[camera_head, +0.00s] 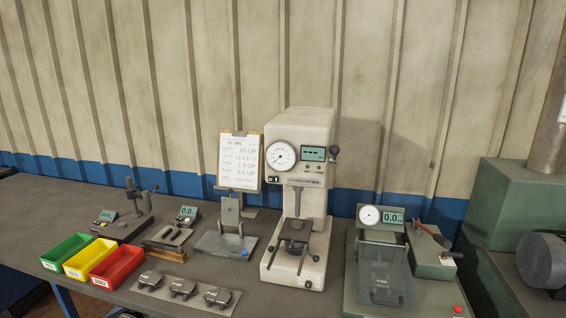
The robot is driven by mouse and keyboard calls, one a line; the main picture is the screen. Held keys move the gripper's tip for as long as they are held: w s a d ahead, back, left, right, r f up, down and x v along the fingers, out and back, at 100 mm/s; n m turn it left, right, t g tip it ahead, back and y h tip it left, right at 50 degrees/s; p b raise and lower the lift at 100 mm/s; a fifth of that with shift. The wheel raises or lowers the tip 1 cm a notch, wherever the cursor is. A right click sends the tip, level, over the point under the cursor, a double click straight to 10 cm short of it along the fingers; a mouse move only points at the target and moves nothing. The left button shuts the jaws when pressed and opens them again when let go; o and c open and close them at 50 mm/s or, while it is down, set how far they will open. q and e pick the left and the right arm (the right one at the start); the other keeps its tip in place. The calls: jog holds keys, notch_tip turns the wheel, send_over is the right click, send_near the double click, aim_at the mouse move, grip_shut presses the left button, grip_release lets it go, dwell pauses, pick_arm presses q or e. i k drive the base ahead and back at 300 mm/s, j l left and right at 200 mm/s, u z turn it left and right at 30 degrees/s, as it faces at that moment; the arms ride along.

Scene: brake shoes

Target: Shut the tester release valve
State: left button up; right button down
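Neither of my grippers shows in the head view. On the right of the bench stands a grey-green tester (378,262) with a round gauge (370,215), a digital display reading about 0.0 and a clear front guard. Beside it is a green unit (432,256) with a red-handled lever (428,231) and a small dark knob (452,255) at its right. That knob may be the release valve; whether it is open or shut I cannot tell. A white tester (303,190) with a dial, a display and a black side knob (334,151) stands left of it.
Green (66,250), yellow (88,256) and red (116,266) bins sit at the front left. Several brake shoes (182,287) lie on a plate. Small gauges and a clipboard (240,160) stand behind. A large green machine (510,205) bounds the right.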

aim_at(444, 256)
jog(key=z, duration=1.25)
jog(key=i+u, duration=0.1)
jog(key=u, duration=0.7)
jog(key=i+l+u, duration=0.15)
jog(key=l+u, duration=0.7)
jog(key=i+l, duration=0.05)
jog(key=l, duration=0.05)
